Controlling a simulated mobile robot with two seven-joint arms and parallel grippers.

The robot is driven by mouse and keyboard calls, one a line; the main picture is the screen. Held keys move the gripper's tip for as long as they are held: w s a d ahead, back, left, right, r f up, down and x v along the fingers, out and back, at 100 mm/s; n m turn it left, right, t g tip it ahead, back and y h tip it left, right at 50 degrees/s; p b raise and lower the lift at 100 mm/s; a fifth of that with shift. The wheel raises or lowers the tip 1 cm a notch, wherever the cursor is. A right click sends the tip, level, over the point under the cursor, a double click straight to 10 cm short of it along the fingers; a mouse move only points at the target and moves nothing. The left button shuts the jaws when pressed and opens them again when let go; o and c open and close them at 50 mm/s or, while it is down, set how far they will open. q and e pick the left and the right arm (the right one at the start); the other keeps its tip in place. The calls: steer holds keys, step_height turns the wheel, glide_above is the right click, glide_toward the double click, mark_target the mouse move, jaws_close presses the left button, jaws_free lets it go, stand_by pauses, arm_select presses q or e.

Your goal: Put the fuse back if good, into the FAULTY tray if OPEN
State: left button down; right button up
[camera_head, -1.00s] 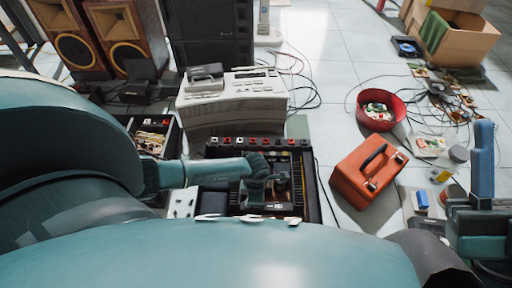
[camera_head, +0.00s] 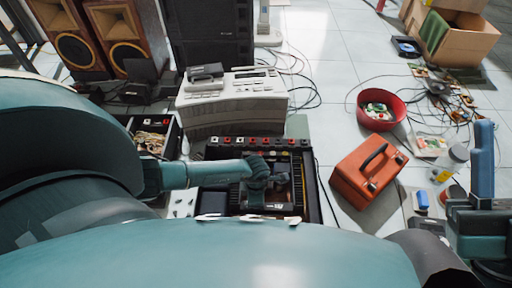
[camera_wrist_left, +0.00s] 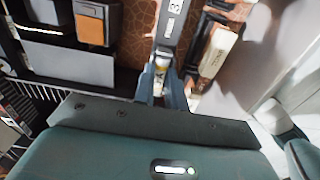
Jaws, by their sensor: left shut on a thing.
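In the head view my left gripper (camera_head: 258,185) is low over the open black hi-fi unit (camera_head: 312,190). In the left wrist view its two blue-grey fingers (camera_wrist_left: 160,88) are shut on a small fuse (camera_wrist_left: 161,64) with a pale end. Just beyond the fuse is a narrow grey strip (camera_wrist_left: 172,22) on a brown circuit board (camera_wrist_left: 137,45); I cannot tell whether they touch. My right gripper (camera_head: 480,185) is at the right edge of the head view, with one blue finger upright; its opening is unclear. I cannot make out which container is the FAULTY tray.
A pale lettered part (camera_wrist_left: 217,52) stands right of my left fingers. A grey device (camera_head: 235,100) is behind the unit. A black tray of parts (camera_head: 152,140) is to its left. An orange case (camera_head: 368,170) and red bowl (camera_head: 381,110) are to its right. Cables lie about.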

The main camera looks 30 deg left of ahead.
arm_select(q)
steer(key=c, duration=1.4)
jaws_free()
steer(key=shift+o, duration=0.2)
